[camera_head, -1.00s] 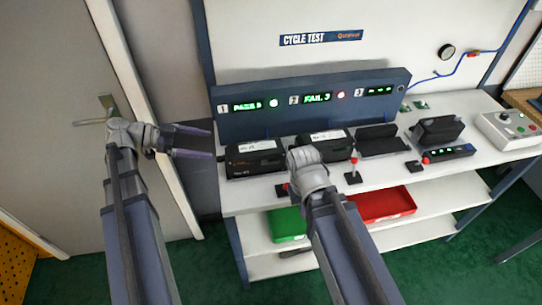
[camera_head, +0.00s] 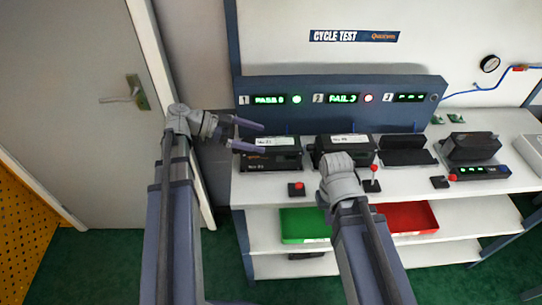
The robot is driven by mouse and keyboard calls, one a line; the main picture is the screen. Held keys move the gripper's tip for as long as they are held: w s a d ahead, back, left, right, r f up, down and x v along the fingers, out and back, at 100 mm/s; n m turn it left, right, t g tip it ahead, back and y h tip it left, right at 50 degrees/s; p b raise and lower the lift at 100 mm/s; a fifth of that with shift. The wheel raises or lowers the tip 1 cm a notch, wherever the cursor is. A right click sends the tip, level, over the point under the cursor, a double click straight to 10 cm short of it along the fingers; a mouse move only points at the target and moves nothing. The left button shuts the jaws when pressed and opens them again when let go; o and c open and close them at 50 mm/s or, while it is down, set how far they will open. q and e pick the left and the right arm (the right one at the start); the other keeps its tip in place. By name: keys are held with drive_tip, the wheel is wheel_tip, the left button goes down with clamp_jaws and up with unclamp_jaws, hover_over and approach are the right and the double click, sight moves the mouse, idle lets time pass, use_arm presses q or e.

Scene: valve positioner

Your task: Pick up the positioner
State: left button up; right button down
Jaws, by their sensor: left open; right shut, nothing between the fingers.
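A black positioner (camera_head: 270,160) with a white top label sits in the first bay on the bench, under display 1 reading PASS. A second black positioner (camera_head: 345,152) sits in the middle bay under display 2, which reads FAIL; my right arm stands in front of it. Another black unit (camera_head: 471,147) sits further right on the bench. My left gripper (camera_head: 262,137) is open, its two fingers pointing right, at the left end of the first positioner in the picture; I cannot tell whether it touches. My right gripper (camera_head: 342,170) is mostly hidden by its own wrist, in front of the middle positioner.
The third bay (camera_head: 404,152) looks empty. Red-knobbed levers (camera_head: 297,188) stand along the bench front. A green tray (camera_head: 304,226) and a red tray (camera_head: 411,218) lie on the shelf below. A grey control box (camera_head: 533,147) is at the right end.

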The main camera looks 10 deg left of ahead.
sight(268, 143)
use_arm(q)
drive_tip(key=shift+w+d+f+b, duration=0.2)
drive_tip(key=shift+d+f+b, duration=0.55)
drive_tip(key=shift+d, duration=0.2)
drive_tip(key=shift+w+d+f+b, duration=0.2)
drive_tip(key=shift+d+f+b, duration=0.55)
drive_tip(key=shift+d, duration=0.15)
drive_tip(key=shift+w+d+f, duration=0.1)
drive_tip(key=shift+w+d, duration=0.05)
drive_tip(key=shift+d, duration=0.3)
drive_tip(key=shift+c, duration=0.2)
clamp_jaws()
